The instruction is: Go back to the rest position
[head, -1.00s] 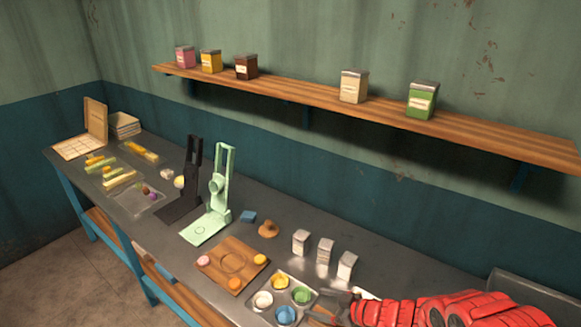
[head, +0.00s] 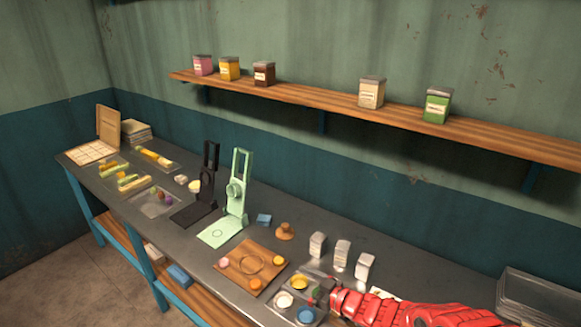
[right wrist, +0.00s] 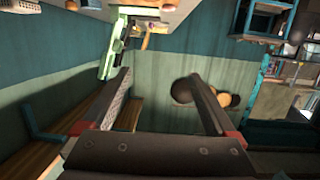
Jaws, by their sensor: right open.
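My right gripper (head: 317,287) is at the end of the red arm in the head view, at the back right of the metal tray (head: 270,311) and partly in front of its green cup. In the right wrist view its two dark fingers (right wrist: 156,78) stand wide apart with nothing between them. Whether it touches the tray is unclear. My left gripper is not in view.
The wooden board (head: 250,266), green press (head: 236,197) and black press (head: 208,186) stand left of the tray. Three small white-grey containers (head: 342,254) stand just behind my right arm. Jars line the wall shelf (head: 300,98). A metal container (head: 540,297) is at right.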

